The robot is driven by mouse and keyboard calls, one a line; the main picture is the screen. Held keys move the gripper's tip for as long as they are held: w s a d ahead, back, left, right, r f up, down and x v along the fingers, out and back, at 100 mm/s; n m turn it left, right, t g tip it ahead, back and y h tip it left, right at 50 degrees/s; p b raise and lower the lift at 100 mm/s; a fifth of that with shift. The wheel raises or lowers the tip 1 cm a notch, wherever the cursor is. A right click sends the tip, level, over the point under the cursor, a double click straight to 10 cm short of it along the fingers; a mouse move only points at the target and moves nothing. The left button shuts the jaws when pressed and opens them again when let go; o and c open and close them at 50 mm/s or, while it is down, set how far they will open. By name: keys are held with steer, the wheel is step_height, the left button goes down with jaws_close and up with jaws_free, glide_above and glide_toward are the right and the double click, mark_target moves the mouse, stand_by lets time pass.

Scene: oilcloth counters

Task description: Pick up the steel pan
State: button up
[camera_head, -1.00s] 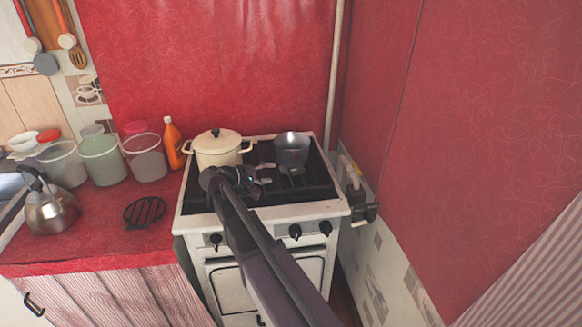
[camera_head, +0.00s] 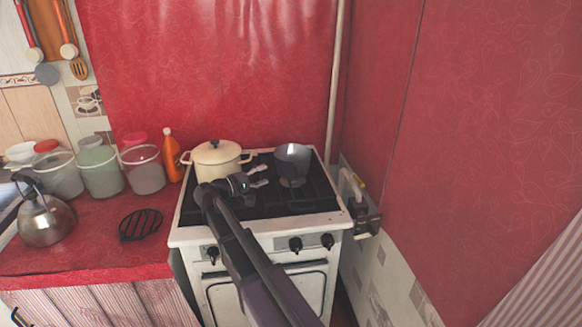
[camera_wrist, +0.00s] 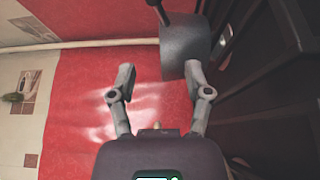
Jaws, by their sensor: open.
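The steel pan (camera_head: 293,163) is a small, deep grey pan standing upright on the right back part of the stove top. In the wrist view the pan (camera_wrist: 184,48) appears sideways, with its dark handle (camera_wrist: 158,12) at the top edge. My gripper (camera_head: 262,176) is just left of the pan in the head view, with its fingers apart. In the wrist view my gripper (camera_wrist: 162,80) is open and empty; the pan lies beyond the right fingertip, and I cannot tell whether they touch.
A cream lidded pot (camera_head: 216,152) stands close left of my gripper on the stove (camera_head: 260,235). An orange bottle (camera_head: 171,155), several jars and a kettle (camera_head: 45,215) stand on the red counter (camera_head: 95,245). A red wall (camera_head: 470,140) bounds the right side.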

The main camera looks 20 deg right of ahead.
mark_target(295, 166)
steer(key=d, duration=0.2)
steer(key=w+d, duration=0.1)
steer(key=d, duration=0.4)
steer(key=shift+w+d, duration=0.15)
steer(key=shift+d, duration=0.2)
steer(key=shift+w+d+f+b, duration=0.15)
steer(key=shift+d, duration=1.15)
steer(key=shift+w+d+f+b, duration=0.15)
steer(key=shift+d, duration=1.15)
steer(key=shift+c, duration=0.2)
jaws_close()
